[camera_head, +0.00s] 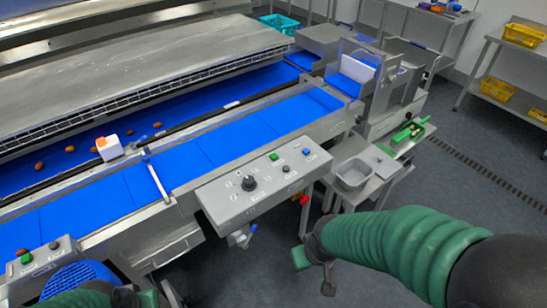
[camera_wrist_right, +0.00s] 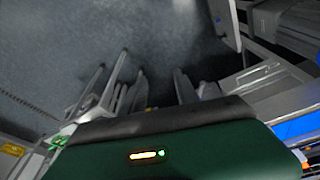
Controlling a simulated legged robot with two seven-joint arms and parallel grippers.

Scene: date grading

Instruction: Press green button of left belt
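A grey control box at the lower left (camera_head: 40,262) carries a green button (camera_head: 26,258) and a dark button (camera_head: 54,245). A larger grey panel (camera_head: 225,205) in the middle has another green button (camera_head: 273,157), a black knob (camera_head: 249,183), small dark buttons and a blue button (camera_head: 306,152). The blue belt (camera_head: 110,200) runs behind both. My left gripper (camera_head: 135,297) is at the bottom edge, right of and below the lower-left box, apart from its green button; its fingers are partly cut off. My right gripper (camera_head: 313,270) hangs below and right of the middle panel, touching no button.
Several brown dates and a white-and-orange block (camera_head: 109,147) lie on the rear belt. A blue ribbed motor housing (camera_head: 82,278) sits beside the lower-left box. A grey tray (camera_head: 354,174) stands on a side stand at right. Open floor lies to the right.

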